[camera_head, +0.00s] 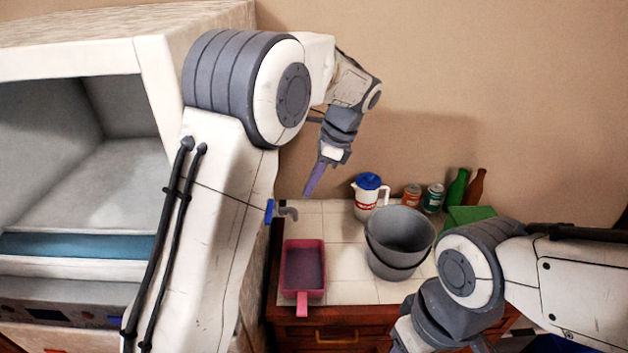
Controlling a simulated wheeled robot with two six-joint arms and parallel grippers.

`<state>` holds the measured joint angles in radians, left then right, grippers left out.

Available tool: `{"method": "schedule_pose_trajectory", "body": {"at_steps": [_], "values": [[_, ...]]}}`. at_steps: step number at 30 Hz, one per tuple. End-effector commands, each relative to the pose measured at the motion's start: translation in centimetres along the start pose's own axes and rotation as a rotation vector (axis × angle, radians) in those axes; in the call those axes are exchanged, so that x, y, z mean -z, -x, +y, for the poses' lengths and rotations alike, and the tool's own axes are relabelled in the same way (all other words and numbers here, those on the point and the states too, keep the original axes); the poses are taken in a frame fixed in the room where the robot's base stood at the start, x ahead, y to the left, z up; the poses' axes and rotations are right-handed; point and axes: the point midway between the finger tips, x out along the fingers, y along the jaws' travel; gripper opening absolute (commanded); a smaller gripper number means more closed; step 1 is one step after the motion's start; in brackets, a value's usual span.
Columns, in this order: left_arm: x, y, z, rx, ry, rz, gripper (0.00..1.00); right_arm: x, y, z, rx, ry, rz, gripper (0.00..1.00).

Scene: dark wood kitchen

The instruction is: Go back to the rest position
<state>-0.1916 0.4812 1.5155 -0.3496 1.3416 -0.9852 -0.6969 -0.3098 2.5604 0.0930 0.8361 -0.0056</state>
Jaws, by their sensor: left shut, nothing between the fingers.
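My left arm comes in from the lower left, rises in front of the white cabinet and bends at a grey joint. My left gripper (314,180) hangs from it, pointing down and slightly left. Its purple-grey fingers are shut with nothing between them. It is in the air, to the left of the white jug (368,195) with a blue lid. My right arm comes in from the right edge and bends down at a grey joint. Its lower end leaves the frame at the bottom, so the right gripper is not visible.
A tiled counter (345,262) holds a pink pan (303,272), a grey bucket (396,238), two cans (433,198), green and brown bottles (457,188) and a green box (468,213). A blue-handled tap (271,211) sits at its left. An open white cabinet (150,80) fills the left.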

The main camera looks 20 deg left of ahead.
Motion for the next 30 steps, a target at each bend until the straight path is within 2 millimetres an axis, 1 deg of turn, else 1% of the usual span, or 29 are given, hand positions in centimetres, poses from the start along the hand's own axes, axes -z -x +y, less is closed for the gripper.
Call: {"method": "schedule_pose_trajectory", "body": {"at_steps": [3,7,8,11,14,15,17,18,20,21,24,27,30], "values": [[0.0,1.5,-0.1,0.002,0.001,0.0,0.0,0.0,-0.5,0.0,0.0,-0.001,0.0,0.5],[0.2,2.4,0.3,0.002,0.005,0.005,0.0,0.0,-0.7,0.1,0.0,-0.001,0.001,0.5],[0.5,2.4,0.7,0.004,0.009,0.012,0.0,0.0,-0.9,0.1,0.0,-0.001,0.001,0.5],[2.2,2.2,3.1,0.015,0.044,0.052,0.0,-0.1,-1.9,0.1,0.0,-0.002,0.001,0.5],[4.8,1.3,7.7,0.022,0.116,0.128,0.0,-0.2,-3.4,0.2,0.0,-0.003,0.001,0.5],[5.8,0.7,10.0,0.019,0.154,0.163,0.0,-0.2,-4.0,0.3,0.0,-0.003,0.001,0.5],[7.1,-0.3,13.6,0.008,0.219,0.22,0.0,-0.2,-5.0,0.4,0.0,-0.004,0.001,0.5],[7.8,-1.1,16.0,-0.003,0.262,0.255,0.0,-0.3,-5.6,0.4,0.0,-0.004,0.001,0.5],[8.6,-2.5,19.4,-0.026,0.329,0.304,0.0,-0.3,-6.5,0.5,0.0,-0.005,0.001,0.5],[9.0,-3.5,21.6,-0.045,0.375,0.333,0.0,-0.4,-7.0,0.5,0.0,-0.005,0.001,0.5],[9.3,-6.0,26.1,-0.093,0.478,0.39,0.0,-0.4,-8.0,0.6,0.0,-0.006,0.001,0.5],[9.2,-8.1,29.2,-0.136,0.56,0.424,0.0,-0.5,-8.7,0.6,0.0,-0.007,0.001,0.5],[9.0,-9.4,31.0,-0.164,0.613,0.441,0.0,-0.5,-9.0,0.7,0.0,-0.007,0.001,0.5]]}}
